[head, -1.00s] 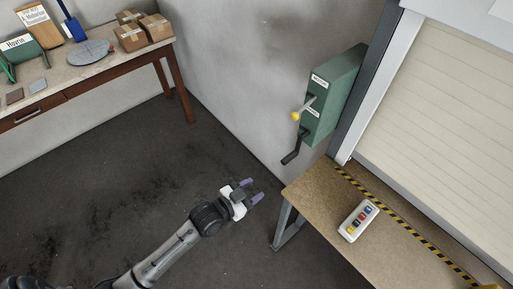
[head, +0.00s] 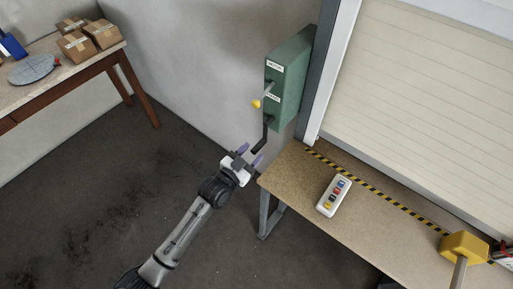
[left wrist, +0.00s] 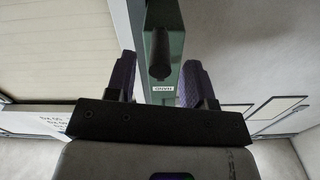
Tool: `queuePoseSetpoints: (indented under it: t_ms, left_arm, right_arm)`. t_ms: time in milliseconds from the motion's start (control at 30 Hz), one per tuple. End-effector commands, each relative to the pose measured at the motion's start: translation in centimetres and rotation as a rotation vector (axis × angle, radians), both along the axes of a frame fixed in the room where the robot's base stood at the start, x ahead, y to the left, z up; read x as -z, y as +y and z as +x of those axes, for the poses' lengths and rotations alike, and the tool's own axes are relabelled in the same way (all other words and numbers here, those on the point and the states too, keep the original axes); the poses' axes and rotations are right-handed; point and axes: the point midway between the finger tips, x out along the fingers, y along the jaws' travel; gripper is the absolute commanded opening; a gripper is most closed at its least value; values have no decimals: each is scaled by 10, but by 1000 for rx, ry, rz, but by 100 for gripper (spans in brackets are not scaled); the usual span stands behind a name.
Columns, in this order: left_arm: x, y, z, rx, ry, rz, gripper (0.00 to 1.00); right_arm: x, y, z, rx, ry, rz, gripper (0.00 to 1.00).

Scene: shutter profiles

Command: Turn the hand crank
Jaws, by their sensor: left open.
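My left gripper (head: 250,155) is open beside the crank's lower end; no contact shows. A lever with a yellow knob (head: 256,103) sticks out of the box above the crank. My right gripper is out of view.
A bench (head: 285,190) stands right of the left gripper, its corner close by. It bears a button box (head: 333,196) and a yellow block (head: 464,245) with a grey rod. A roller shutter (head: 430,95) is behind. A table (head: 60,85) with cartons is at upper left.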

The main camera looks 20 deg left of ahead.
Motion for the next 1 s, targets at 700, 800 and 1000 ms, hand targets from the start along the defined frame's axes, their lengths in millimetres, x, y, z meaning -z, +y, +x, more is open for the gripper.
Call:
queuePoseSetpoints:
  t_ms: [700,800,1000]
  left_arm:
    - [0,-9,28,0,0,0,47]
    - [0,-9,28,0,0,0,37]
    - [0,-8,28,0,0,0,18]
  right_arm:
    - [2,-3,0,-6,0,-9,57]
    - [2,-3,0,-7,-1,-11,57]
    - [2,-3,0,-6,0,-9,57]
